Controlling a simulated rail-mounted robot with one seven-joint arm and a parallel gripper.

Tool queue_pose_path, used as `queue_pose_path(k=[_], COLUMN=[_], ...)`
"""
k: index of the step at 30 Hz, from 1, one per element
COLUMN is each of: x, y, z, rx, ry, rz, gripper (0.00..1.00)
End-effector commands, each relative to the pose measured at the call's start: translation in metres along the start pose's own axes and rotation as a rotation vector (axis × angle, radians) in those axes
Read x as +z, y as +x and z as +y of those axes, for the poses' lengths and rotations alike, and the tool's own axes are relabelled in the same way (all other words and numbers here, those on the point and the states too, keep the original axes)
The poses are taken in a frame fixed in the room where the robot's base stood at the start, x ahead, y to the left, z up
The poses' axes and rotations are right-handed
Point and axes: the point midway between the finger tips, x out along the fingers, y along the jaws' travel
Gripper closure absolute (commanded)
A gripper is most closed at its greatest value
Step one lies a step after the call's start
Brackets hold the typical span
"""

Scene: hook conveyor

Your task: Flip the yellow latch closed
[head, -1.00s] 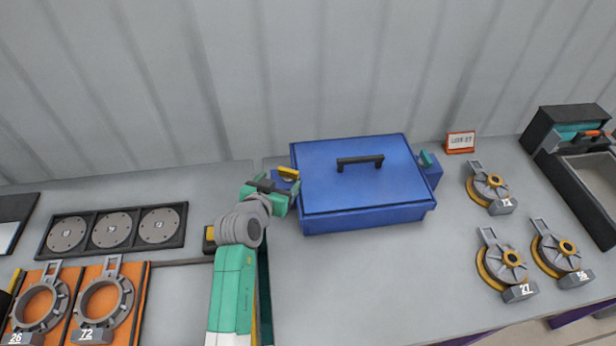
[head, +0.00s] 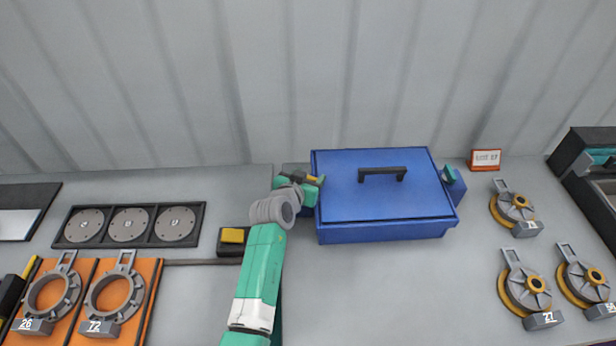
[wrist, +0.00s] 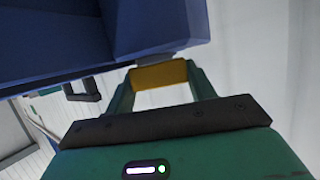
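The blue box (head: 385,195) stands on the bench with its lid down and a black handle on top. The yellow latch (head: 316,178) is at the box's left side, partly hidden by my gripper (head: 312,184). In the wrist view, the yellow latch (wrist: 160,75) spans the space between the tips of my gripper's two green fingers (wrist: 163,86). The fingers are apart; whether they press on the latch is not clear. The box wall (wrist: 100,35) is close beside the fingertips. The latch's mount is hidden in the head view.
A teal latch (head: 450,175) is on the box's right side. A black block with a yellow top (head: 232,237) sits beside my arm. Disc tray (head: 130,225) and orange ring stands (head: 95,300) are at left, several hook parts (head: 525,290) at right. The bench before the box is clear.

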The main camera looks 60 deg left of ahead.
Motion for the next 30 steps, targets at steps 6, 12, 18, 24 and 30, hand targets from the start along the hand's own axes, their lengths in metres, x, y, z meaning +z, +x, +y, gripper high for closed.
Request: queue_pose_path(k=[6, 12, 18, 24, 30], x=[-0.005, -0.005, 0.003, 0.005, 0.002], y=[-0.002, -0.002, 0.003, 0.005, 0.001], z=[0.001, 0.002, 0.003, 0.003, 0.001], rx=[-0.05, -0.187, -0.298, -0.395, -0.431], ry=[-0.02, -0.078, -0.126, -0.165, -0.179], rz=[-0.008, -0.006, 0.002, 0.005, 0.0], gripper=[0.68, 0.68, 0.68, 0.68, 0.68])
